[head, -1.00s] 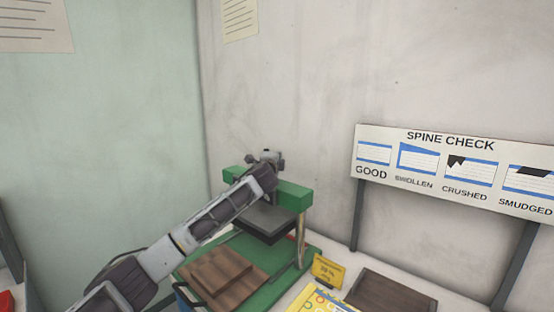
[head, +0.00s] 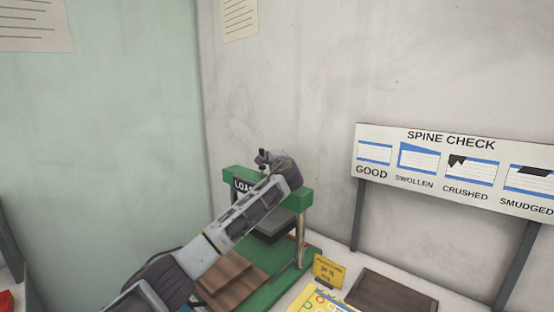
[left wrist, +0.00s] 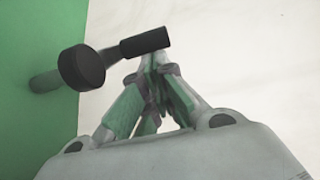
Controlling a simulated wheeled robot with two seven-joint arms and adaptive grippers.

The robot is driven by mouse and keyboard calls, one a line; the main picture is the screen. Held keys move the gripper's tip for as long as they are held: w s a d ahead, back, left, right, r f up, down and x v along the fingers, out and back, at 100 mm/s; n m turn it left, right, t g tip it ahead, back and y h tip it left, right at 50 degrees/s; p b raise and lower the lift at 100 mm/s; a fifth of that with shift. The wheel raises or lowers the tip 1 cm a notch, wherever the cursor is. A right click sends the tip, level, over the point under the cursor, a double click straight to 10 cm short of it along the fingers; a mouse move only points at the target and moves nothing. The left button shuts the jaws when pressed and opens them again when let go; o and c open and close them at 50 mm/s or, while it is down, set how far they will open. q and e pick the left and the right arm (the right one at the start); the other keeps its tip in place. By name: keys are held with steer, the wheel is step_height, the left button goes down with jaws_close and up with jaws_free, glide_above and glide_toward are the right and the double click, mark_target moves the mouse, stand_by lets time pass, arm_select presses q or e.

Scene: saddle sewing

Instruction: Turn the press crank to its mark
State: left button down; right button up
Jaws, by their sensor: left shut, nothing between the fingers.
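The press has a green crossbeam (head: 305,196), a dark platen (head: 270,228) and a green base (head: 265,297). In the left wrist view, the crank (left wrist: 82,68) shows as a black round part with a short black grip pointing right, beside a green surface. My left gripper (left wrist: 156,62) is shut and empty. Its tips are just below the grip, and I cannot tell whether they touch it. In the head view my left arm crosses in front of the press and hides part of its label and most of the crank area. The crank's mark is not readable. My right gripper is not in view.
Brown boards (head: 225,283) lie on the press base. A yellow card (head: 327,270), a yellow sheet (head: 318,301) and a dark wooden tray (head: 392,293) are to the right. The SPINE CHECK sign (head: 455,170) stands behind on dark posts.

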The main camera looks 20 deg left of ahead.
mark_target(262, 154)
arm_select(q)
steer(key=shift+w+a+n+g+y, duration=0.1)
steer(key=shift+a+n+g+y, duration=0.35)
steer(key=shift+n+g+y, duration=0.45)
steer(key=shift+w+a+n+g+y, duration=0.1)
steer(key=shift+a+n+g+y, duration=0.45)
steer(key=shift+y, duration=0.55)
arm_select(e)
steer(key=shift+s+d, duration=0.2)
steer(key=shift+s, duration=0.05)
arm_select(q)
steer(key=shift+d+n+g, duration=0.1)
steer(key=shift+n+g, duration=0.15)
steer(key=shift+s+a, duration=0.1)
steer(key=shift+a, duration=0.3)
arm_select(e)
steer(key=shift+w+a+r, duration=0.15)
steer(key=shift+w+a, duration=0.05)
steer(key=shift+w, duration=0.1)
arm_select(q)
steer(key=shift+s+a+p, duration=0.1)
steer(key=shift+a+p, duration=0.2)
steer(key=shift+a, duration=0.3)
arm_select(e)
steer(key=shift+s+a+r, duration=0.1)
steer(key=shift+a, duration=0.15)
arm_select(q)
steer(key=shift+a, duration=0.1)
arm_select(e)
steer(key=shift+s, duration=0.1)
